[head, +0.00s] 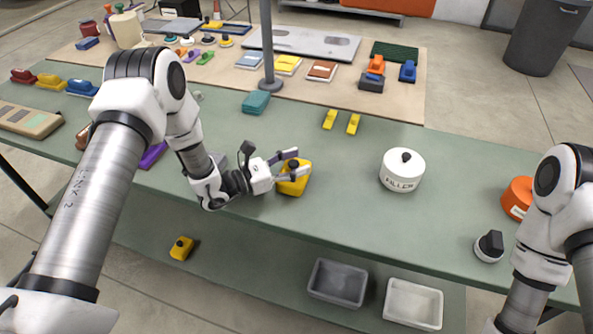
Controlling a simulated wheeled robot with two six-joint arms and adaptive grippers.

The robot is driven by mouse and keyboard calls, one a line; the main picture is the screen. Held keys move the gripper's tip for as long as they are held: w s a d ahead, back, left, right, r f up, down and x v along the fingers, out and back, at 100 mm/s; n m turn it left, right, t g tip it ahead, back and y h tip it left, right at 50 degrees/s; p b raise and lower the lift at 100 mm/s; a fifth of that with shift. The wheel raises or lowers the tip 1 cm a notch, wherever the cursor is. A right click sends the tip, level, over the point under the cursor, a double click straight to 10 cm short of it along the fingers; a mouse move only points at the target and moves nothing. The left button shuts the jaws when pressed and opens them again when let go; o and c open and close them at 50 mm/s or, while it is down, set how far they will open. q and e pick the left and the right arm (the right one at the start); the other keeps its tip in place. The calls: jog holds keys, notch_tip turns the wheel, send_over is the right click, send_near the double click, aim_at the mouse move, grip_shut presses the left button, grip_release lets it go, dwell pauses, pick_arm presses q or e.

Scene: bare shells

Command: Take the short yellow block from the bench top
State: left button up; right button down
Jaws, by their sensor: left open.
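A short yellow block (294,186) with a dark knob on top sits on the green bench top (300,222) near its middle. My left gripper (294,164) is open at the block, coming from the left. One finger is at the block's far side and the other passes over or beside its near part. I cannot tell whether either finger touches it. The fingers hide part of the block. My right arm shows at the right edge, but its gripper is out of view.
Two small yellow pieces (330,119) lie behind. Another yellow block (181,248) and two trays (338,283) are on the lower shelf. Bench between block and pot is clear.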

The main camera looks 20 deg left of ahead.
pick_arm(q)
jog(key=shift+w+d, duration=0.1)
jog(key=shift+d, duration=0.05)
jog(key=shift+s+a+r, duration=0.1)
jog(key=shift+s+a, duration=0.15)
jog(key=shift+a, duration=0.1)
jog(key=shift+c, duration=1.4)
jog(key=c, duration=0.5)
jog(key=shift+d, duration=0.1)
grip_shut()
